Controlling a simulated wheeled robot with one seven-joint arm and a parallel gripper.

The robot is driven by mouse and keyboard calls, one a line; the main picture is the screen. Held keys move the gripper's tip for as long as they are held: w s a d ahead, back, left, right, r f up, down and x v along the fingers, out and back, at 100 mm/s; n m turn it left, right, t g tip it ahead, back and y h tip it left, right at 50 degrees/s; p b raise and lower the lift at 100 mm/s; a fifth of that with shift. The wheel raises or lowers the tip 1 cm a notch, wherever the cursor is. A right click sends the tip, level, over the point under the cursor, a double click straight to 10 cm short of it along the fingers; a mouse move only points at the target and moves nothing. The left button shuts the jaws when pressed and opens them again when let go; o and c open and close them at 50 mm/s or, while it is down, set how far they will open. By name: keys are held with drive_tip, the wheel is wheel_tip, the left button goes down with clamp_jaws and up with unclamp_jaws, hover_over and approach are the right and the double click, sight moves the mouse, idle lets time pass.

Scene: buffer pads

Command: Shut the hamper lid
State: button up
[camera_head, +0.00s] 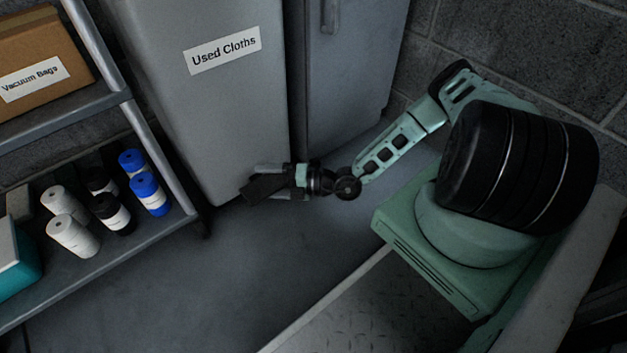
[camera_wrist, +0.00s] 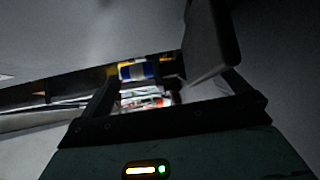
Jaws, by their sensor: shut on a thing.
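The hamper is the tall grey bin (camera_head: 205,110) with a "Used Cloths" label, upright on the floor. Its top and lid are outside the head view, so I cannot tell how the lid stands. My gripper (camera_head: 262,185) is low in front of the hamper's lower right edge. It is shut on a dark flat piece (camera_head: 260,190), which I cannot identify. A dark grey slab (camera_wrist: 210,40), probably the same piece, rises from the jaws in the wrist view. I cannot tell whether the gripper touches the hamper.
A metal shelf rack (camera_head: 150,150) stands on the left with a "Vacuum Bags" box (camera_head: 40,55) and several bottles (camera_head: 150,195). A grey cabinet (camera_head: 350,70) stands right of the hamper. A block wall (camera_head: 540,50) is behind my arm. The floor (camera_head: 230,270) in front is clear.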

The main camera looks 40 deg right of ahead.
drive_tip(key=shift+s+d+r, duration=0.4)
drive_tip(key=shift+s+d, duration=0.3)
drive_tip(key=shift+d, duration=0.1)
drive_tip(key=shift+s+d+r, duration=0.35)
drive_tip(key=shift+s+d, duration=0.3)
drive_tip(key=shift+d, duration=0.15)
drive_tip(key=shift+s+d+p, duration=0.2)
drive_tip(key=shift+p, duration=0.1)
drive_tip(key=shift+c, duration=1.2)
drive_tip(key=shift+s+d, duration=0.2)
drive_tip(key=shift+s, duration=0.05)
drive_tip(key=c, duration=0.8)
drive_tip(key=shift+s+f+p+v, duration=0.15)
drive_tip(key=shift+f+v, duration=0.1)
drive_tip(key=shift+v, duration=2.15)
drive_tip(key=shift+s+f+p+v, duration=0.1)
drive_tip(key=shift+f+v, duration=0.2)
drive_tip(key=shift+v, duration=2.05)
drive_tip(key=shift+s+f+p+v, duration=0.15)
drive_tip(key=shift+f+v, duration=0.1)
drive_tip(key=shift+v, duration=2.15)
drive_tip(key=shift+c, duration=0.2)
drive_tip(key=shift+w+a+r, duration=0.1)
drive_tip(key=shift+w+a, duration=0.1)
drive_tip(key=shift+a, duration=0.05)
